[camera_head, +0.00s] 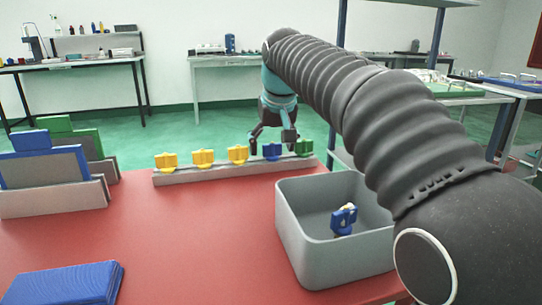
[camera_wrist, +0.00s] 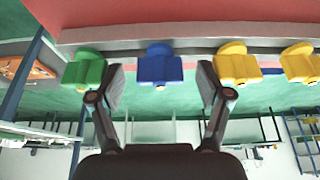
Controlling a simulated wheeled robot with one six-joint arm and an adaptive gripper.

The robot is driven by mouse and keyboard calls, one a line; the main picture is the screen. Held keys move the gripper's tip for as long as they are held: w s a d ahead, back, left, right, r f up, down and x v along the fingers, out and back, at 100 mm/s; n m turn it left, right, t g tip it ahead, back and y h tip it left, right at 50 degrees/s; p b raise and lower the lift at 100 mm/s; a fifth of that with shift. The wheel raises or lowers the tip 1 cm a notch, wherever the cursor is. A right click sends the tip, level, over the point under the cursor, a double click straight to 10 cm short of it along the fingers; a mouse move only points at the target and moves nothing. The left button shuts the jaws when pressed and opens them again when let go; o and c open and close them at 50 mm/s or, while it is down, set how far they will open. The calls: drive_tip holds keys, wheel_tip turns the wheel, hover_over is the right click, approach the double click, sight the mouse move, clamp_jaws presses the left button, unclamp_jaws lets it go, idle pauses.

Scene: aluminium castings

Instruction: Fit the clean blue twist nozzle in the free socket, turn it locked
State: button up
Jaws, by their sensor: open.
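A grey rail (camera_head: 215,173) at the back of the red table holds a row of nozzles. Three yellow nozzles (camera_head: 203,158) stand to the left, then a blue nozzle (camera_head: 272,151), then a green nozzle (camera_head: 304,147) at the right end. My gripper (camera_head: 272,139) is open at the blue nozzle on the rail. In the wrist view, the blue nozzle (camera_wrist: 158,64) shows between and beyond my spread fingers, with no finger seen touching it. Another blue nozzle (camera_head: 344,219), with a pale and brownish patch, lies in the grey bin (camera_head: 317,255). Whether the blue nozzle is locked cannot be told.
Blue and green panels (camera_head: 42,168) stand in grey holders at the left. A blue slab (camera_head: 65,284) lies at the front left of the red table (camera_head: 190,235). The table's middle is clear. The bin is right of it, partly behind my arm.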

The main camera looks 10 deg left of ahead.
drive_tip(key=shift+w+a+f, duration=0.1)
drive_tip(key=shift+f, duration=0.25)
drive_tip(key=c, duration=1.2)
drive_tip(key=shift+r, duration=0.15)
